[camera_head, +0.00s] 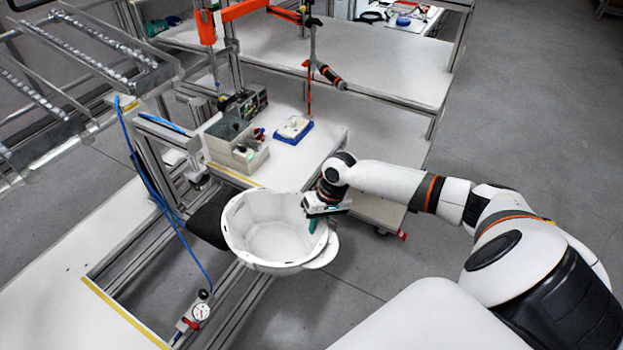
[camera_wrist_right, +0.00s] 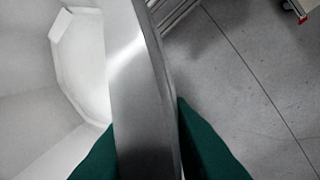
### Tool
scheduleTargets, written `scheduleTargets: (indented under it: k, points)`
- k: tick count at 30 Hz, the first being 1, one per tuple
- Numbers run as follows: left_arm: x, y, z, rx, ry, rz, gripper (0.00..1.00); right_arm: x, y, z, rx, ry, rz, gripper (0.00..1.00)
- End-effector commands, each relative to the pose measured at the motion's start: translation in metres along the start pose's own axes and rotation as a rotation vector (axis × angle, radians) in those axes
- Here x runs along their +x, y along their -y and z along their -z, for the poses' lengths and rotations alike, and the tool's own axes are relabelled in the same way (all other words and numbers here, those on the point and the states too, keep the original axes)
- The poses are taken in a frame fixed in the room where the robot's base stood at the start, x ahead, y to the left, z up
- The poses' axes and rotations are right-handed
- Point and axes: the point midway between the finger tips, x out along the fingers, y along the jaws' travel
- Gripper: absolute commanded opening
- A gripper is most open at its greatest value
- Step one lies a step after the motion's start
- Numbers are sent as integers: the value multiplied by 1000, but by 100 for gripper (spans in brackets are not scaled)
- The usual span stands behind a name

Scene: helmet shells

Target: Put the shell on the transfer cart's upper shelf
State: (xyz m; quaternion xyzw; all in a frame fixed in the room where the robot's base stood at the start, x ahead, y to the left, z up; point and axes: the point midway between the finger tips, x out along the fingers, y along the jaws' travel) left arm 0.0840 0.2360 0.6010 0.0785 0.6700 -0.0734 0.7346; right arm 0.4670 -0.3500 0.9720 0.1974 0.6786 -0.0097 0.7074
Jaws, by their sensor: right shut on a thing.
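The white helmet shell (camera_head: 275,238) is open side up, with its hollow inside facing the head camera. My right gripper (camera_head: 318,224) is shut on the shell's right rim. In the right wrist view the green fingertips (camera_wrist_right: 150,155) stand on both sides of the shell's rim (camera_wrist_right: 140,80). A black support (camera_head: 208,226) shows at the shell's left edge; I cannot tell whether they touch. The transfer cart (camera_head: 372,212) seems to be the low white platform with red-capped wheels behind my right forearm, mostly hidden. My left gripper is not in view.
A white workbench (camera_head: 325,150) behind the shell holds a grey box (camera_head: 236,143) and a blue-edged tray (camera_head: 293,130). Grey floor (camera_head: 500,130) is open at the right.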

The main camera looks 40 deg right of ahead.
Motion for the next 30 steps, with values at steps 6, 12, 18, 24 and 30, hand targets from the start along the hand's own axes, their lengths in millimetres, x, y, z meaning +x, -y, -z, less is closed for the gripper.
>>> scheduleTargets:
  k: [6, 12, 18, 24, 30]
  points:
    - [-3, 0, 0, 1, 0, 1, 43, -1, 1, 2, -1, 2, -2, 0]
    - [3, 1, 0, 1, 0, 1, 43, 0, -6, 3, -11, 1, -4, 0]
    - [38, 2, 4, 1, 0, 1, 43, -2, -60, 23, -80, -12, -7, 0]
    - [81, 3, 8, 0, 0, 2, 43, -18, -118, 70, -187, -40, -5, 0]
    - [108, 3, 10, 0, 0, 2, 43, -32, -139, 114, -264, -65, -1, 0]
